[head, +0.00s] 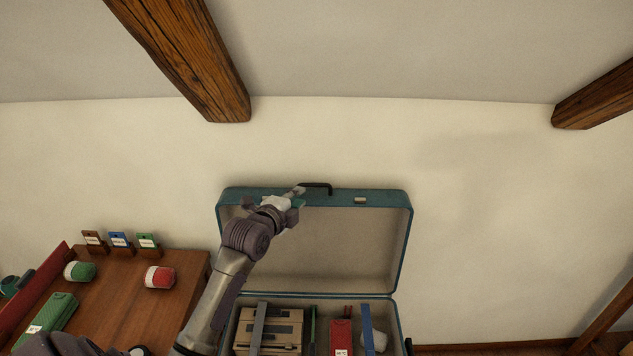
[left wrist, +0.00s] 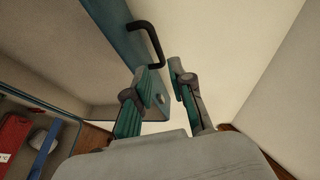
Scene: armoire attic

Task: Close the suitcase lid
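The teal suitcase stands open, its lid (head: 310,245) upright against the wall side with the beige lining facing me. A black handle (head: 318,186) sits on the lid's top rim; it also shows in the left wrist view (left wrist: 153,42). My left gripper (head: 298,196) is at the lid's top rim, just left of the handle. In the left wrist view its two fingers (left wrist: 164,68) are apart, with the teal rim showing behind and between them. I cannot tell whether they touch the lid. My right gripper is not in view.
A wooden table (head: 125,305) at left carries red and green rolls and several small cards. Wooden beams (head: 185,55) hang above. The wall right of the lid is clear.

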